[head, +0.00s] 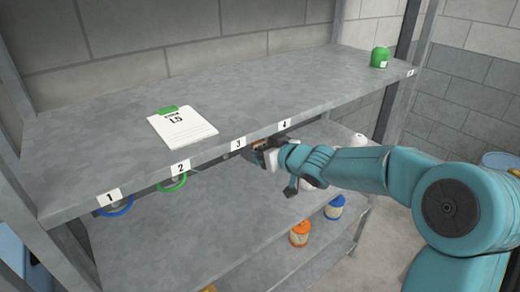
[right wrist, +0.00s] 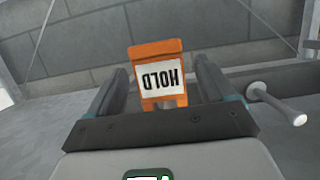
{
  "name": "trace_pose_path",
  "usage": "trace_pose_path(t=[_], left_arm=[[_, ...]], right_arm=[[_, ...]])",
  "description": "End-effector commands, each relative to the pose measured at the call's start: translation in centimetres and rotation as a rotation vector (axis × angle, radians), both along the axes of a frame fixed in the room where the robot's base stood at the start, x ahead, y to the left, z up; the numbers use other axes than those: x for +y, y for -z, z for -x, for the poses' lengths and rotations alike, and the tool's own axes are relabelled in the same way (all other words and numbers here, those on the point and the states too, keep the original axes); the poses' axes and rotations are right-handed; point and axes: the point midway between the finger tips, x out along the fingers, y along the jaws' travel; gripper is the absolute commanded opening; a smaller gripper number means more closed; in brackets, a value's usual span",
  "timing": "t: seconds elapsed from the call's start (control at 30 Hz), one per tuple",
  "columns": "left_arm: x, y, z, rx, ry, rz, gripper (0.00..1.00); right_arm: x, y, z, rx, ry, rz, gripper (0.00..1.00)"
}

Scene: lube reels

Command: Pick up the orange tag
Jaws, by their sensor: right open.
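The orange tag (right wrist: 160,48) has a white panel reading HOLD, upside down in the right wrist view. It lies between the two fingers of my right gripper (right wrist: 161,70), which is open with its fingers apart. In the head view a small patch of the orange tag (head: 259,145) shows under the upper shelf's front edge, near labels 3 and 4. My right gripper (head: 262,152) is around it there and hides most of it. Contact between tag and fingers cannot be told. My left gripper is not in view.
A peg with a pale round end (right wrist: 298,119) sticks out beside the right finger. The upper shelf (head: 90,135) holds a paper pad (head: 182,127) and a green container (head: 380,57). A blue ring (head: 116,208) and green ring (head: 172,184) hang below it. Orange (head: 300,234) and blue (head: 334,207) reels stand lower.

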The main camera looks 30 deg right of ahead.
Motion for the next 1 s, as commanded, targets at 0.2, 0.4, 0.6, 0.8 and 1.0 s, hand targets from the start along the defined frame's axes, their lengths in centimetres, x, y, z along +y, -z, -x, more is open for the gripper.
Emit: trace_pose_path(t=[0.2, 0.4, 0.6, 0.8, 1.0], left_arm=[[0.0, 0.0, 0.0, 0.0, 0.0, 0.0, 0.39], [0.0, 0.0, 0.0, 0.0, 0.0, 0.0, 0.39], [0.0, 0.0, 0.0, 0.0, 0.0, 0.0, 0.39], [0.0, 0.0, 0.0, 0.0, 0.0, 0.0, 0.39], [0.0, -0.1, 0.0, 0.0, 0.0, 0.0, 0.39]], right_arm=[[-0.1, 0.2, -0.6, 0.0, 0.001, 0.0, 0.83], [-0.1, 0.1, -0.6, -0.001, 0.0, 0.0, 0.44], [-0.1, 0.2, -0.6, 0.0, 0.0, 0.0, 0.28], [-0.1, 0.1, -0.6, 0.0, 0.0, 0.0, 0.28], [-0.2, -0.5, 0.4, -0.001, 0.001, 0.001, 0.28]])
